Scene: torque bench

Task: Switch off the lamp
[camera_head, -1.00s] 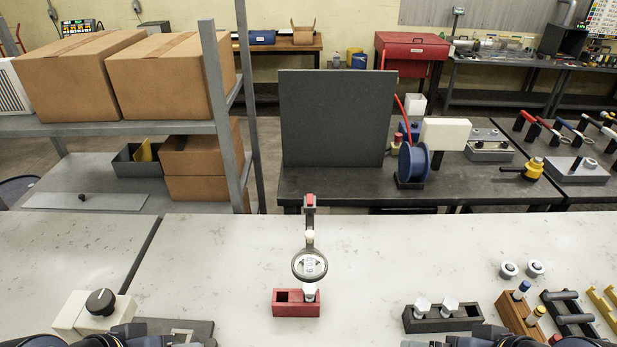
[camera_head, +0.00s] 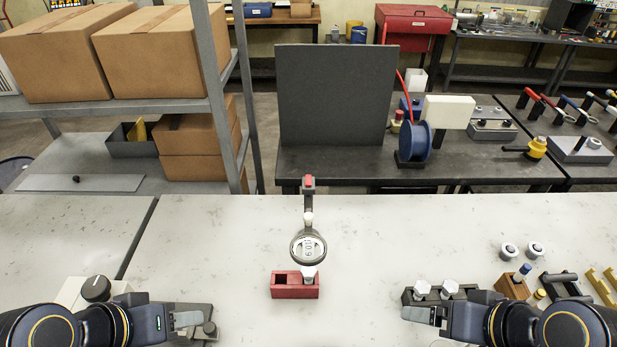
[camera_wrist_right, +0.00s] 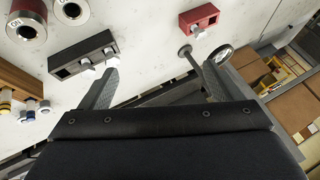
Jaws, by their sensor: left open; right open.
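I cannot pick out a lamp for certain. A round ring-shaped head (camera_head: 308,247) on a dark arm stands at the middle of the white bench, by a red block (camera_head: 295,286). A pale box with a black knob (camera_head: 96,288) sits at the left, partly hidden behind my left arm. My left gripper (camera_head: 188,322) is open and empty, right of the knob box. My right gripper (camera_head: 420,315) is open and empty in front of a dark block; the wrist view shows its two fingers apart (camera_wrist_right: 155,90).
The dark block (camera_head: 412,296) holds two white hex pieces. Two round pieces (camera_head: 510,250) lie behind a wooden block (camera_head: 513,287); one bears lettering like "ON" in the wrist view (camera_wrist_right: 26,30).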

